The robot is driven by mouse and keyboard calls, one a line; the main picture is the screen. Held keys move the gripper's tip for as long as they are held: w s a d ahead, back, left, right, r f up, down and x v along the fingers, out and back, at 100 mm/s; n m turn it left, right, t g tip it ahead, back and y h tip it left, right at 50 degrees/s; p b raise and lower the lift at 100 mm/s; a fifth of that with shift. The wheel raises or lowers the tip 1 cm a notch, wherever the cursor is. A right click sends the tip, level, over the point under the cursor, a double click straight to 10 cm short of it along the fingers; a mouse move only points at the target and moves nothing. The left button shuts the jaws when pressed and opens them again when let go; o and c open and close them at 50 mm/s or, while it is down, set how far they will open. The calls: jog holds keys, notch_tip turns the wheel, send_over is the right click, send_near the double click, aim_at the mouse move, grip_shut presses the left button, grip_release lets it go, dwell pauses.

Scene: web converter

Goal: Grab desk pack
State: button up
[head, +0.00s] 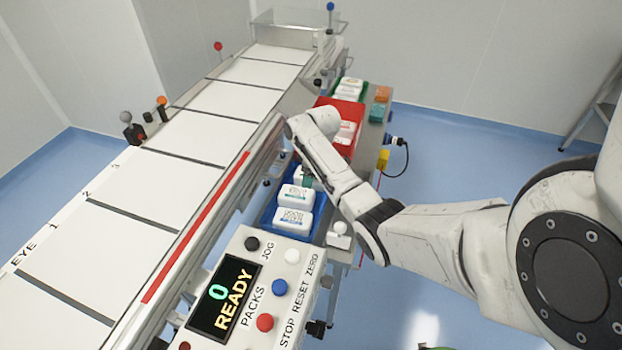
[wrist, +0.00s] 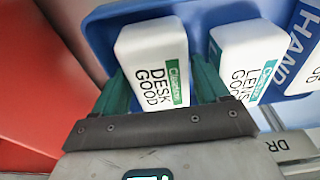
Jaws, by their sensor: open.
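The desk pack (wrist: 150,62) is a white pack with a green stripe and "DESK" print. In the wrist view it stands at the end of the blue tray (wrist: 198,22) nearest the red. My gripper (wrist: 162,80) is open, with one green finger on each side of the desk pack. Its right finger sits in the gap between the desk pack and the lens pack (wrist: 250,60). Contact with the fingers cannot be told. In the head view my gripper (head: 306,179) is low over the blue tray, and my arm hides the desk pack there.
The hand pack (wrist: 305,50) stands beyond the lens pack. A red tray (head: 346,115) with white packs and a green tray (head: 349,86) lie farther along the shelf. The conveyor (head: 180,150) runs along the left. A control panel (head: 250,290) stands in front.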

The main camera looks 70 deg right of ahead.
jog(key=shift+c, duration=0.4)
jog(key=c, duration=0.7)
jog(key=shift+c, duration=0.2)
jog(key=shift+r, duration=0.1)
